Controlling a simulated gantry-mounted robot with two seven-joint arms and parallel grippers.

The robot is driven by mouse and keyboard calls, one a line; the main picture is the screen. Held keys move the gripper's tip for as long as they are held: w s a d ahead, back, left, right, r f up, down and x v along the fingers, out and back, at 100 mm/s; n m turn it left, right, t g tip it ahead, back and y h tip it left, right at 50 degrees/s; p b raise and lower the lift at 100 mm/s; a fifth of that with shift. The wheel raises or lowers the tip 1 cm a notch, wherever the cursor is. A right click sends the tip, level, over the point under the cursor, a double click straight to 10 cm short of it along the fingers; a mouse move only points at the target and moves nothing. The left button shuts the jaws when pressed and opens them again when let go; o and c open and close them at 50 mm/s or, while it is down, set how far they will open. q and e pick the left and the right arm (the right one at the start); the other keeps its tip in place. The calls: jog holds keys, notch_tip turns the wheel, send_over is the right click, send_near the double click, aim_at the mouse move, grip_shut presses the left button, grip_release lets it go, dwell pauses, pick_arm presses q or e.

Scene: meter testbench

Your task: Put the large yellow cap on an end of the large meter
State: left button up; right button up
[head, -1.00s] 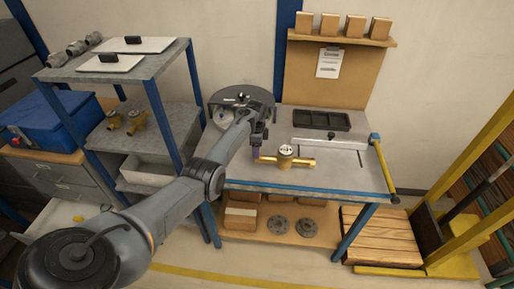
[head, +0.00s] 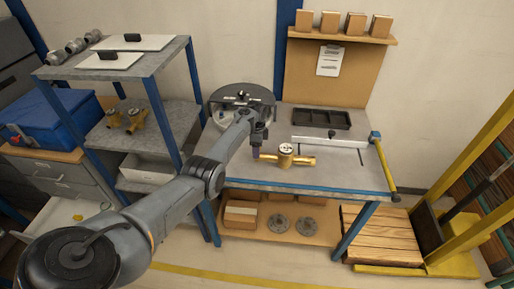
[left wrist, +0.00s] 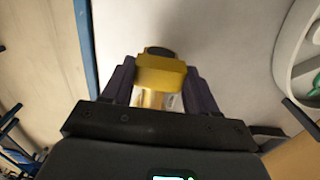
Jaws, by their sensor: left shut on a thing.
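The large meter (head: 286,152), brass with a round pale dial, lies across the workbench with its pipe ends pointing left and right. My left gripper (head: 257,151) is low over the bench at the meter's left end. In the left wrist view my left gripper (left wrist: 159,75) has its purple fingers shut on a bright yellow block-like piece, which looks like the large yellow cap (left wrist: 160,72). A dark round part shows beyond it, and a gold pipe shows between the fingers below it. How far the cap sits on the pipe is hidden. My right gripper is out of view.
The workbench (head: 240,170) has a grey round fixture (head: 222,96) at back left, a black tray (head: 322,119) behind the meter and a yellow-handled bar (head: 384,165) at right. A shelf rack (head: 165,95) with smaller brass fittings (head: 125,120) stands left.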

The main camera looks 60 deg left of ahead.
pick_arm(q)
jog(key=shift+f, duration=0.2)
dwell(0.6)
jog(key=shift+f, duration=0.2)
jog(key=shift+f+b, duration=0.4)
jog(key=shift+b, duration=0.1)
jog(key=shift+f, duration=0.2)
jog(key=o, duration=0.9)
jog(key=shift+o, duration=0.2)
jog(key=shift+o, duration=0.8)
